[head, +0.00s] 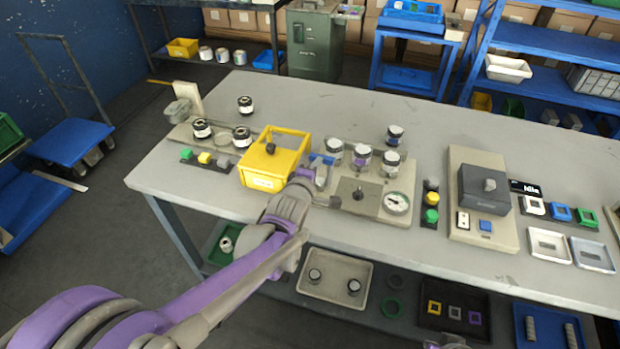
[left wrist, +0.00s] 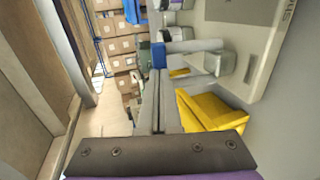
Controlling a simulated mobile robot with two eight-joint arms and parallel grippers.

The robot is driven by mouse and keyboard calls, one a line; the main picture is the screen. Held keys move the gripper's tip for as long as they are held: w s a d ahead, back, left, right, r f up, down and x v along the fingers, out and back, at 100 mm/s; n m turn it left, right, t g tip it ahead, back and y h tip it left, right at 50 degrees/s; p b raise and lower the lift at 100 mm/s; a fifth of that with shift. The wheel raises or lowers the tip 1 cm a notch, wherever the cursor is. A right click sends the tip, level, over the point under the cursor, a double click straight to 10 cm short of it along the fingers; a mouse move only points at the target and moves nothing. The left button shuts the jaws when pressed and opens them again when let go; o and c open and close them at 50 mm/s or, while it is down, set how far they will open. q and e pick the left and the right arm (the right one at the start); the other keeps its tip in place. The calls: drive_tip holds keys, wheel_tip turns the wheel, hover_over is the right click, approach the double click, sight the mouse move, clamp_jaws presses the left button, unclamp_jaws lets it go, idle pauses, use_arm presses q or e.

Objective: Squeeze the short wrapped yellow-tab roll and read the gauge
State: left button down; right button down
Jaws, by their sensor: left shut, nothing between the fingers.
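Several short dark-and-white rolls stand on the grey table. Another roll (head: 395,134) stands farther back. I cannot make out which has a yellow tab. The round white gauge (head: 397,202) sits at the front right of a beige plate (head: 345,204); its reading is too small to tell. My left gripper (head: 322,162) is shut and empty, above the plate's left end, left of the rolls. Its closed fingers fill the middle of the left wrist view (left wrist: 157,75).
A yellow bin (head: 262,168) with a raised handle stands close left of my left gripper; it also shows in the left wrist view (left wrist: 208,112). The back middle of the table is clear.

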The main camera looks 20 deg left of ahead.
use_arm(q)
drive_tip(key=shift+w+r+g+p, duration=0.1)
drive_tip(key=shift+w+g+p, duration=0.5)
drive_tip(key=shift+w+g, duration=0.3)
use_arm(e)
drive_tip(key=shift+r, duration=0.8)
